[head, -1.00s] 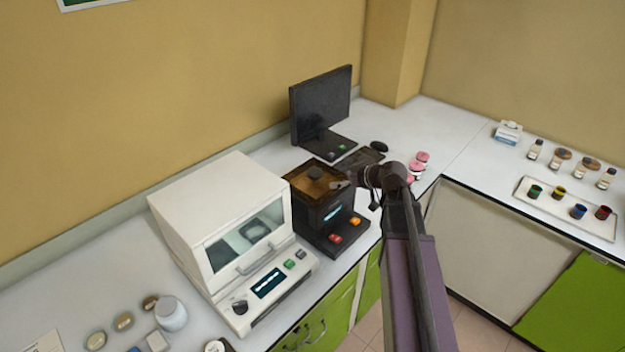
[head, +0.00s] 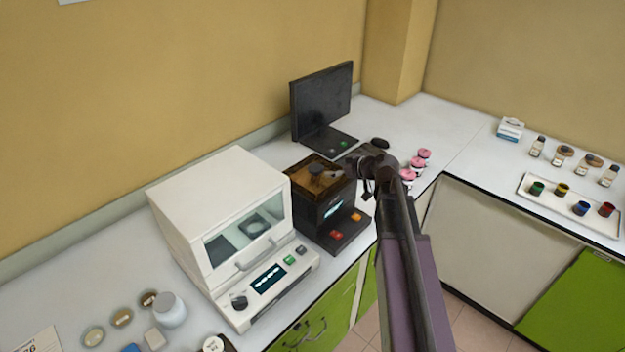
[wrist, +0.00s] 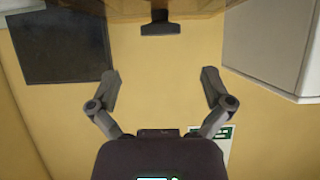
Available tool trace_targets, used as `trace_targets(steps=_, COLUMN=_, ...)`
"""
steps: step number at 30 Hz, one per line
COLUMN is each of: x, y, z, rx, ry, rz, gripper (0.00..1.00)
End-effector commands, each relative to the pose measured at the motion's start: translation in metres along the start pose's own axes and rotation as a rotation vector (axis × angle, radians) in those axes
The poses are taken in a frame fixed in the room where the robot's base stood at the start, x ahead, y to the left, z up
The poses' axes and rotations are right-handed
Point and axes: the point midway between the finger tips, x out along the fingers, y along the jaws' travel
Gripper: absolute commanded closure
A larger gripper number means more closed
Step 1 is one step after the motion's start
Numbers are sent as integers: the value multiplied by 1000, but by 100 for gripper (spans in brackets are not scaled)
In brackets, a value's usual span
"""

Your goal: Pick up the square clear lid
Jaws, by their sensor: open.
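The square clear lid (head: 302,174) lies on top of a black instrument (head: 312,203) and shows brownish, with a dark knob (head: 316,169) at its middle. In the wrist view the lid's underside or edge (wrist: 100,12) runs along the top, with the knob (wrist: 160,27) near the centre. My gripper (wrist: 160,76) is open and empty, its two fingers spread wide to either side of the knob's line. The knob is apart from the fingertips. In the head view my gripper (head: 343,172) is at the lid's right side, and its fingers are hard to make out.
A white instrument (head: 222,200) with a window stands left of the black one. A monitor (head: 322,98) stands behind. Pink-capped jars (head: 418,164) sit to the right of my wrist.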

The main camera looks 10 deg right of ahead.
Motion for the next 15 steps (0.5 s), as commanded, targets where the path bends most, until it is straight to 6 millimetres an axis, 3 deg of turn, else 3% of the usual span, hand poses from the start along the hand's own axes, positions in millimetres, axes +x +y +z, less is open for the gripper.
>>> trace_targets(steps=1, x=12, y=1, z=3, rx=0, ry=0, rz=-1, gripper=0)
trace_targets(steps=6, x=34, y=1, z=2, rx=-1, ry=-1, rz=0, gripper=0)
trace_targets(steps=15, x=45, y=0, z=0, rx=1, ry=-1, rz=1, gripper=0)
